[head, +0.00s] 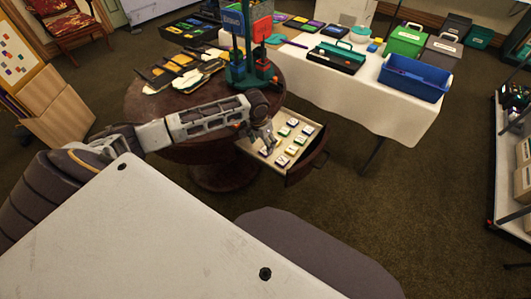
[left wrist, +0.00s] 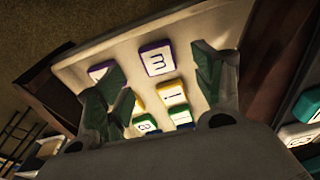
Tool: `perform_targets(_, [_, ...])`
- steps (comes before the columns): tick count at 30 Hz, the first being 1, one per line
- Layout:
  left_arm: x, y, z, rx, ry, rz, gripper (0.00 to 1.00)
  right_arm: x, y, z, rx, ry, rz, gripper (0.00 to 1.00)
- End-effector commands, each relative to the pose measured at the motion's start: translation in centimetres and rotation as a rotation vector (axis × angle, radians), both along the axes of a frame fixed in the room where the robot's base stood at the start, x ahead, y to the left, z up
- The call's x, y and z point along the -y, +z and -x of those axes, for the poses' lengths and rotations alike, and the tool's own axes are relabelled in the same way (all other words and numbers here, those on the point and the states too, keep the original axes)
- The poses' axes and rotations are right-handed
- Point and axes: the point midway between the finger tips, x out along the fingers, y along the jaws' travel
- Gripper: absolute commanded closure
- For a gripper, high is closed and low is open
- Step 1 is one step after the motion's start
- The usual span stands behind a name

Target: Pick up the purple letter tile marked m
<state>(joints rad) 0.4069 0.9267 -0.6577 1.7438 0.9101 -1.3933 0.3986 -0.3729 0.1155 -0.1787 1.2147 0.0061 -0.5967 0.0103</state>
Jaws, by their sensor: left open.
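The purple letter tile marked m (left wrist: 157,58) lies face up in the open drawer, and its letter shows clearly in the left wrist view. My left gripper (left wrist: 160,78) is open and empty, its two fingers on either side of the tile's line in that view. The fingers look apart from the tile; the exact height is hard to tell. In the head view my left gripper (head: 269,139) reaches over the drawer's left part, and I cannot pick out the m there. My right gripper is not in view.
The drawer (head: 312,160) sticks out of a round dark table (head: 215,152). Another purple tile (left wrist: 98,71), partly behind the left finger, and a yellow tile (left wrist: 172,93) lie close by with several others.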

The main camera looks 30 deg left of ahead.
Motion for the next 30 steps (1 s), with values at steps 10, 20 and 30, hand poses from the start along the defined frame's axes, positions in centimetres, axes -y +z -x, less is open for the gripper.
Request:
perform_targets(10, [0.0,-0.2,0.0,0.0,0.0,0.0,0.32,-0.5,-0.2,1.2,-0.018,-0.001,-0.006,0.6])
perform_targets(20, [0.1,-1.3,-0.2,-0.001,0.0,0.0,0.32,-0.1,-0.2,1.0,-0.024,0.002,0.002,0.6])
perform_targets(30, [0.4,-4.2,-0.7,-0.001,0.001,-0.001,0.32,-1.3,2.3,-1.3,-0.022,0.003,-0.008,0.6])
